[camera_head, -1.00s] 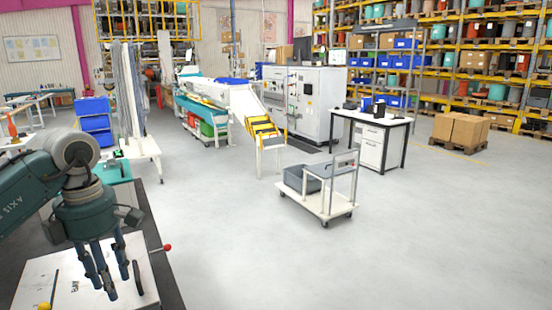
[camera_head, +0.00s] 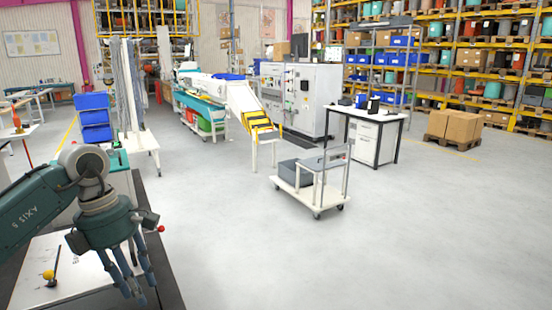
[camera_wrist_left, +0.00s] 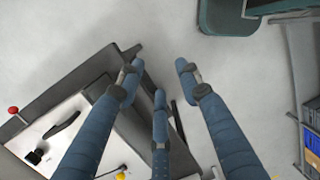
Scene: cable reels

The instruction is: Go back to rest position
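My left gripper (camera_head: 132,290) shows at the lower left of the head view, at the end of its teal arm and above the white-topped panel (camera_head: 65,280) with a dark border. It has three blue-grey fingers. In the left wrist view the fingers (camera_wrist_left: 160,76) are spread apart with nothing between them; grey floor and the panel's dark edge show beyond the tips. My right gripper is in neither view.
The panel carries a yellow-knobbed lever (camera_head: 48,274) and a red-knobbed lever (camera_head: 160,229). A grey-white trolley (camera_head: 312,195) stands on the floor ahead, with a desk (camera_head: 365,115) behind it. Blue bins (camera_head: 95,118) are stacked at the left.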

